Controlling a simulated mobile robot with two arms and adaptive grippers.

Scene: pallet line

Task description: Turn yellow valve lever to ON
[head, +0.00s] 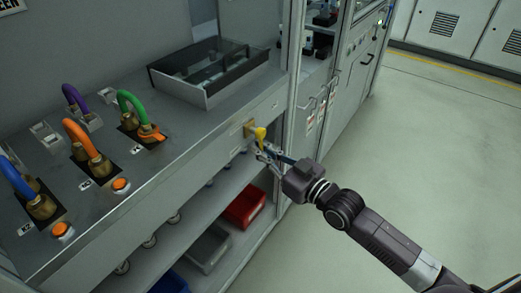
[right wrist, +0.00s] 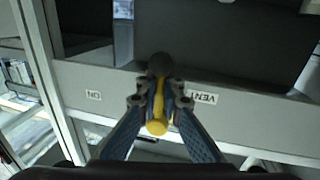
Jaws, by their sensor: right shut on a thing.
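The yellow valve lever (head: 260,134) sticks out from the front edge of the grey bench in the head view. My right gripper (head: 265,152) reaches it from the lower right. In the right wrist view the yellow lever (right wrist: 157,110) lies between the fingertips, and my right gripper (right wrist: 159,100) is shut on it. The lever lies between a label on the left (right wrist: 93,95), which seems to read ON, and a VENT label (right wrist: 203,98) on the right. The fingers hide part of the lever and its pivot. My left gripper is not in view.
Colored hoses on brass fittings and orange buttons (head: 121,184) stand on the bench top (head: 165,105). A red bin (head: 244,207) and a grey bin (head: 208,248) stand below. The floor (head: 440,150) at right is clear.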

